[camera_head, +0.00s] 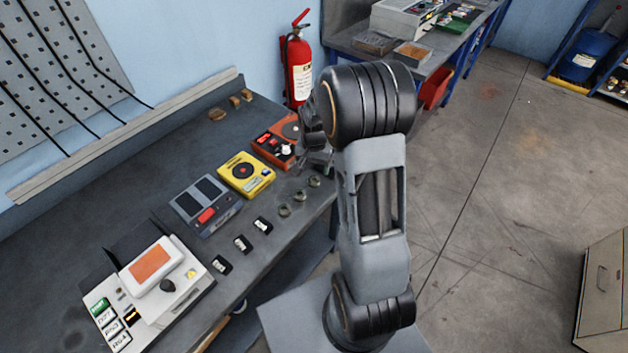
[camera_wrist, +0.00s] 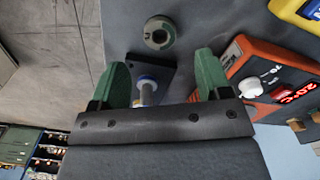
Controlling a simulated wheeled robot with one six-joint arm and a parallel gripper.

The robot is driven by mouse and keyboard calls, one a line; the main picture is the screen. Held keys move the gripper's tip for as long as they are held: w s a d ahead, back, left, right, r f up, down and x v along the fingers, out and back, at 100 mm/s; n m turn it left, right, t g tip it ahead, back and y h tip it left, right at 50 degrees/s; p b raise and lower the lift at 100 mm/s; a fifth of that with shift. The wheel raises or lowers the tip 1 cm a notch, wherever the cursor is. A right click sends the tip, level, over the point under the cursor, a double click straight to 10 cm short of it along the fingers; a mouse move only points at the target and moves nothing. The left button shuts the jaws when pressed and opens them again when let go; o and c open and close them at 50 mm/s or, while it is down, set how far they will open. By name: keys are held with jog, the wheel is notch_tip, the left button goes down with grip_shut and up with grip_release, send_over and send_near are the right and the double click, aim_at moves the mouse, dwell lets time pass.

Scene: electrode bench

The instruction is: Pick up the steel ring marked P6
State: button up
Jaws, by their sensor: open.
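Three round grey rings stand in a row near the bench's front edge in the head view: a far one (camera_head: 314,181), a middle one (camera_head: 299,196) and a near one (camera_head: 284,210). No P6 mark is readable on any. The wrist view shows one grey ring (camera_wrist: 160,32) lying on the bench just beyond my fingertips. My gripper (camera_wrist: 162,62) is open, with green fingers spread. Between the fingers is an upright pin with a blue-and-white collar (camera_wrist: 147,86) on a dark square plate. Nothing is held. In the head view my arm partly hides the gripper.
An orange-red device (camera_head: 275,143), a yellow device (camera_head: 246,173), a grey device (camera_head: 205,205) and a white device (camera_head: 150,285) stand on the bench. Several small dark blocks (camera_head: 242,243) line the front edge. In the wrist view, the red device (camera_wrist: 265,75) is close beside the right finger.

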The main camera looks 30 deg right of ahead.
aim_at(314, 177)
jog(key=shift+f+p, duration=0.8)
jog(key=shift+f, duration=2.2)
jog(key=c, duration=1.1)
jog(key=shift+r, duration=0.2)
